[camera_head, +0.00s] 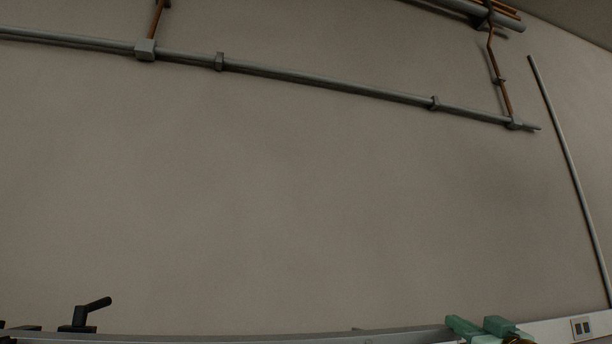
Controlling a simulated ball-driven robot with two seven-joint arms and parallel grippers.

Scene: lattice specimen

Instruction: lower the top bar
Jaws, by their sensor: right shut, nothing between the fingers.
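A long grey bar (290,339) runs along the bottom edge of the view; it looks like the top bar, and only its upper part shows. A black clamp lever (92,307) on a black block stands at its left end. Green blocks (483,326) at the bar's right end, cut off by the bottom edge, look like my right gripper, shut and empty. I cannot tell whether they touch the bar. My left gripper is not in view. Any specimen or anything below the bar is out of view.
A plain beige wall fills the view. Grey pipe (320,81) and copper pipes (499,77) run high on it. A thin grey conduit (571,170) drops at the right to a white trunking with a socket (582,328). The space above the bar looks clear.

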